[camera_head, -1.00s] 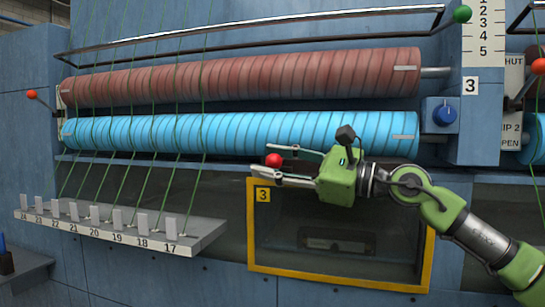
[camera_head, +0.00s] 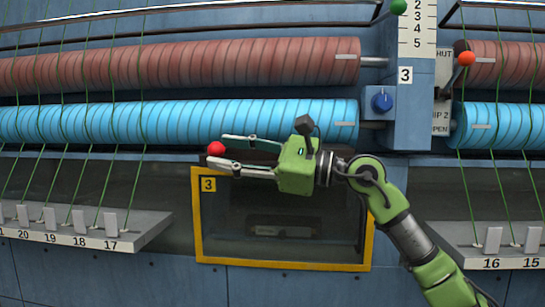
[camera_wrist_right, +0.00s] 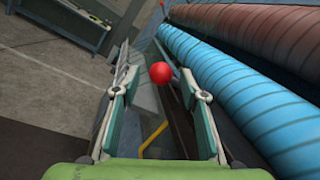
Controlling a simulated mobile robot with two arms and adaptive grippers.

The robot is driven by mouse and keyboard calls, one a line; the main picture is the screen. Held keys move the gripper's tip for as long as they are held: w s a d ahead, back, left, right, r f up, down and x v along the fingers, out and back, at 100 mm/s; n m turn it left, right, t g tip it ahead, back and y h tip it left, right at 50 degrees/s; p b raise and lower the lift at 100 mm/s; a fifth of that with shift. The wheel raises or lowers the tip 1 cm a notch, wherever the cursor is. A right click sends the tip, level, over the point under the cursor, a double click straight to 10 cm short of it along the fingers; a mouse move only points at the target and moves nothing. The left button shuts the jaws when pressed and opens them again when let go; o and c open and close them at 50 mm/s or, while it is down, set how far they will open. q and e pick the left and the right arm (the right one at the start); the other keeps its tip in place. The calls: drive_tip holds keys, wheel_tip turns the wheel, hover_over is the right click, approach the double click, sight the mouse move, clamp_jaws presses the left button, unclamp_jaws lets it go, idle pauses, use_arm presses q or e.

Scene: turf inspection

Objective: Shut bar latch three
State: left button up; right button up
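Yellow-framed window three (camera_head: 199,235) has a black 3 on a yellow tag and sits below the blue roller. A red ball knob (camera_head: 216,148) stands at its upper left; I take it to be on bar latch three, but the latch's bar is hidden or too dark to make out. My right gripper (camera_head: 216,150) is open, fingers pointing left, with the knob near the fingertips. In the right wrist view the knob (camera_wrist_right: 160,72) shows between the two spread fingers, near their tips, with gaps at both sides. My left gripper is not in view.
Blue roller (camera_head: 180,122) and brown roller (camera_head: 180,65) run just above the hand. A blue post carries a dial (camera_head: 382,101); right of it is a lever with an orange-red knob (camera_head: 467,58). Numbered shelves with green threads stand left (camera_head: 140,232) and right (camera_head: 525,250).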

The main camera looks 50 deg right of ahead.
drive_tip(key=r+v, duration=0.1)
drive_tip(key=v, duration=0.8)
drive_tip(key=shift+f, duration=0.4)
